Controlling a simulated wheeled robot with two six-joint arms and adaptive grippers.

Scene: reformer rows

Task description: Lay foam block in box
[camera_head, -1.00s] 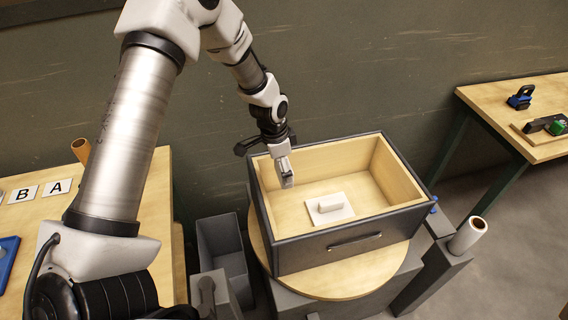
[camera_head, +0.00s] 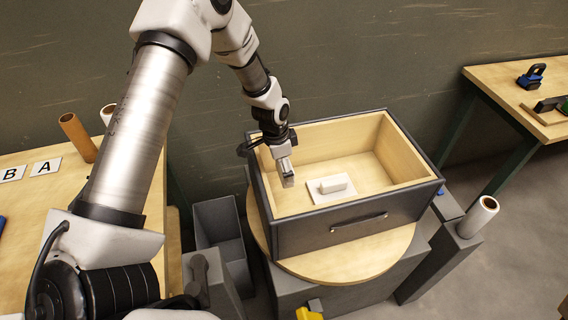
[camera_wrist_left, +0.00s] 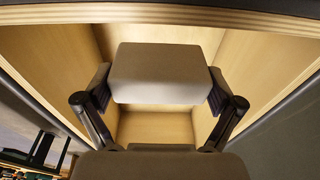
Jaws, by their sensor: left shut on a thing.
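The box (camera_head: 318,237) is an open, dark grey, drawer-like box with a pale wood lining and a front handle. It stands on a round wooden board. My left gripper (camera_head: 287,178) is over the left part of the box and points down. It is shut on a pale grey block, seemingly the foam block (camera_wrist_left: 165,72), which lies between its two fingers in the left wrist view. In the head view only a small end of the block shows. A white plate with a raised white bar (camera_head: 331,186) lies on the box floor, right of the gripper. My right gripper is not in view.
The round board (camera_head: 345,266) rests on a grey stand. A grey bin (camera_head: 219,232) stands left of it, and a white roll (camera_head: 482,216) stands on a post at right. Wooden tables are at left (camera_head: 62,215) and far right (camera_head: 490,76). The box's right part is clear.

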